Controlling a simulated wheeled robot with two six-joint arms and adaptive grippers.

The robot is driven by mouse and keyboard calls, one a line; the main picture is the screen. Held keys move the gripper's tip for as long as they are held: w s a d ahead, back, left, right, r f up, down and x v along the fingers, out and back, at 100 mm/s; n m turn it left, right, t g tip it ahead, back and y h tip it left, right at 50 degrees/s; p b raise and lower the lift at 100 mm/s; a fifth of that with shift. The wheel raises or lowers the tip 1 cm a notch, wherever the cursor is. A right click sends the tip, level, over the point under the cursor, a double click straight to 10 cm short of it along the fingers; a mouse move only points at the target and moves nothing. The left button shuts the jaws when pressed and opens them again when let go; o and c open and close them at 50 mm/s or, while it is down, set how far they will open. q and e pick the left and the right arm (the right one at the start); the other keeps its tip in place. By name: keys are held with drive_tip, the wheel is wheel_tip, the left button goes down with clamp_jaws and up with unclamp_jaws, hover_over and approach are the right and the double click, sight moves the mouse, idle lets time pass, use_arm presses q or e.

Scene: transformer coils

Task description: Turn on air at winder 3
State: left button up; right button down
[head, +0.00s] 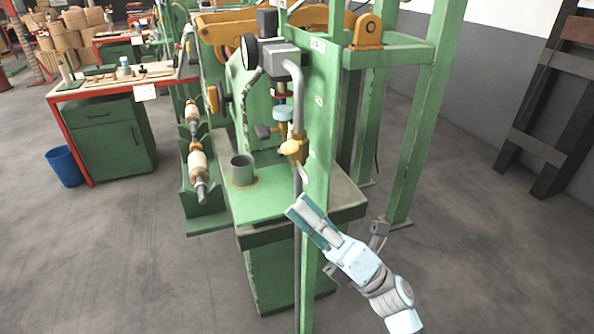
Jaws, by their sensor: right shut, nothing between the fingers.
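A green winding machine (262,205) stands in the middle of the head view. A grey pipe runs down its front post, with a brass valve (300,148) on it. A yellow handle or knob (289,147) sits at the valve's left side; whether the valve is open or closed cannot be told. My right gripper (300,208) comes from the lower right, its fingers shut and empty, pointing up and left. It is below the valve and overlaps the pipe and post in view; contact cannot be told. My left gripper is not in view.
A grey cup (242,170) stands on the machine's green table. A light blue disc (283,114) sits above the valve. Workbenches with a green cabinet (108,137) and a blue bin (65,166) are at the left. Floor (480,250) is clear at the right.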

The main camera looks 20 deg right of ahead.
sight(286, 149)
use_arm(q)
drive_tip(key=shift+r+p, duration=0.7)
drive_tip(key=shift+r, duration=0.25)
use_arm(e)
drive_tip(key=shift+w+a+r, duration=0.2)
drive_tip(key=shift+w+r, duration=0.7)
drive_tip(key=shift+r, duration=0.3)
drive_tip(key=shift+w+a+r, duration=0.15)
drive_tip(key=shift+w+r, duration=0.7)
drive_tip(key=shift+r, duration=0.35)
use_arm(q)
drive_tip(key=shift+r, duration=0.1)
